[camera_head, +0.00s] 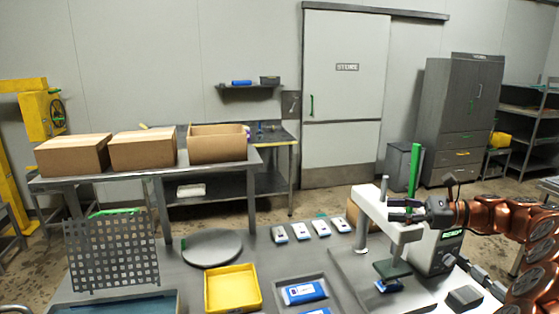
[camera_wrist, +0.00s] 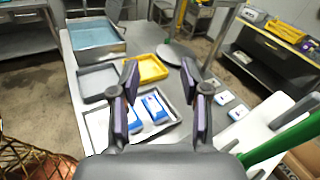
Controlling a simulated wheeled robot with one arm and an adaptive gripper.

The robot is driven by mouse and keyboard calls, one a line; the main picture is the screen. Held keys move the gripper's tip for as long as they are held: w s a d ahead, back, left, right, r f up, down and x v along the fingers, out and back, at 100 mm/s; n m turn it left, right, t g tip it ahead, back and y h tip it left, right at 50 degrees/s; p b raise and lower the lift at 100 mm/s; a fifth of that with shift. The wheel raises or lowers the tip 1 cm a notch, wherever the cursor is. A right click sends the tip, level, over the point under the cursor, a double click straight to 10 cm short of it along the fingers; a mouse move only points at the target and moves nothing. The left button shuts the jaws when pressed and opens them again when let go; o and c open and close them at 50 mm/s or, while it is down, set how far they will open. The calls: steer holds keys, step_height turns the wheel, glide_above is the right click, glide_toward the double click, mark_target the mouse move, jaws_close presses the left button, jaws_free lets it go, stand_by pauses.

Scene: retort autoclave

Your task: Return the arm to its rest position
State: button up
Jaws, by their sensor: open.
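My gripper (camera_head: 405,209) is at the right in the head view, raised beside the white press-like device (camera_head: 375,207) with its green upright handle (camera_head: 414,168). In the wrist view my gripper (camera_wrist: 160,80) has its two dark fingers spread apart, with nothing between them. Behind the fingers, blue-and-white packs (camera_wrist: 154,106) lie in a grey tray (camera_wrist: 177,121) on the table below. The copper-coloured links of my arm reach in from the right edge of the head view. The gripper's exact distance from the device is hard to tell.
The grey table holds a yellow tray (camera_head: 258,290), a round grey plate (camera_head: 212,247), several small white packs (camera_head: 300,231) and a perforated panel (camera_head: 112,252). Cardboard boxes (camera_head: 73,157) stand on a bench behind. The white device's arm and green handle are close to my gripper.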

steer(key=s+a+f+n+g+h, duration=0.2)
steer(key=s+a+n+g+h, duration=0.6)
steer(key=s+a, duration=1.2)
steer(key=s+a+f+n+h, duration=0.1)
steer(key=s+f+n, duration=0.2)
steer(key=s, duration=0.2)
steer(key=s+f+n+h, duration=0.1)
steer(key=s+f+n, duration=0.2)
steer(key=s, duration=0.3)
steer(key=s+d+f+n+t+h, duration=0.1)
steer(key=s+d+f+n+h, duration=0.4)
steer(key=s+d, duration=0.4)
steer(key=s+f+h, duration=0.1)
steer(key=s, duration=0.3)
steer(key=shift+d+f, duration=0.3)
steer(key=shift+w, duration=0.1)
